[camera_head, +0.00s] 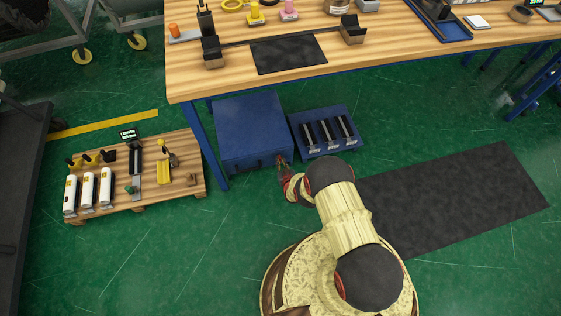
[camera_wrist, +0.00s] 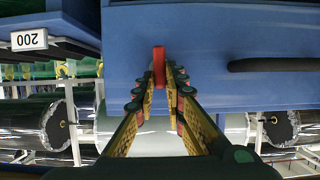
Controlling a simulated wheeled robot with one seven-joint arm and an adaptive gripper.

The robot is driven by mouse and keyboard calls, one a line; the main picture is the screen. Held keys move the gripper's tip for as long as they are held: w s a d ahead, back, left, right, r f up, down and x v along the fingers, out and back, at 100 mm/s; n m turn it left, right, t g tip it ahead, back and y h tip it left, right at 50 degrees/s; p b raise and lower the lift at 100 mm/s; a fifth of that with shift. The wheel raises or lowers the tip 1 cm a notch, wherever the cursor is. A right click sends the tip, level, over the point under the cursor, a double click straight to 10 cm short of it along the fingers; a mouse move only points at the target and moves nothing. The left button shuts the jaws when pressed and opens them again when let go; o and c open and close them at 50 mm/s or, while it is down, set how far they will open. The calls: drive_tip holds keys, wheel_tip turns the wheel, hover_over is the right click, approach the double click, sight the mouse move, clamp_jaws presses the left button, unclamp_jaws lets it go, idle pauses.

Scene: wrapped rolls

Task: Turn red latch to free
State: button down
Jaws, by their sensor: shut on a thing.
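The red latch (camera_wrist: 158,62) is a short bar on the front of the blue cabinet (camera_wrist: 215,32). In the wrist view it stands upright in the picture. My gripper (camera_wrist: 160,78) is shut on the latch, with a fingertip on each side of it and its lower end between them. In the head view the blue cabinet (camera_head: 250,125) sits on the floor under the bench. My gripper (camera_head: 284,165) is at its front right corner, and the latch is too small to make out there.
A black handle (camera_wrist: 275,64) is beside the latch. A blue tray (camera_head: 325,154) with black holders stands close right of the cabinet. The wooden workbench (camera_head: 220,88) overhangs behind, with a blue leg left. A pallet (camera_head: 195,165) lies left; a dark mat (camera_head: 455,200) lies right.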

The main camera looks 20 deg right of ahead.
drive_tip(key=shift+a, duration=0.1)
drive_tip(key=n+h, duration=0.1)
drive_tip(key=n, duration=0.1)
drive_tip(key=a+f+n+h, duration=0.1)
drive_tip(key=n+h, duration=0.1)
drive_tip(key=n, duration=0.1)
drive_tip(key=n+t+h, duration=0.1)
drive_tip(key=n+h, duration=0.1)
drive_tip(key=n, duration=0.1)
drive_tip(key=shift+a+f, duration=0.15)
drive_tip(key=shift+a, duration=0.2)
idle(0.4)
drive_tip(key=shift+n, duration=0.3)
drive_tip(key=c, duration=1.8)
unclamp_jaws()
drive_tip(key=shift+c, duration=0.2)
drive_tip(key=v, duration=1.2)
drive_tip(key=shift+a+f, duration=0.15)
drive_tip(key=shift+f, duration=0.05)
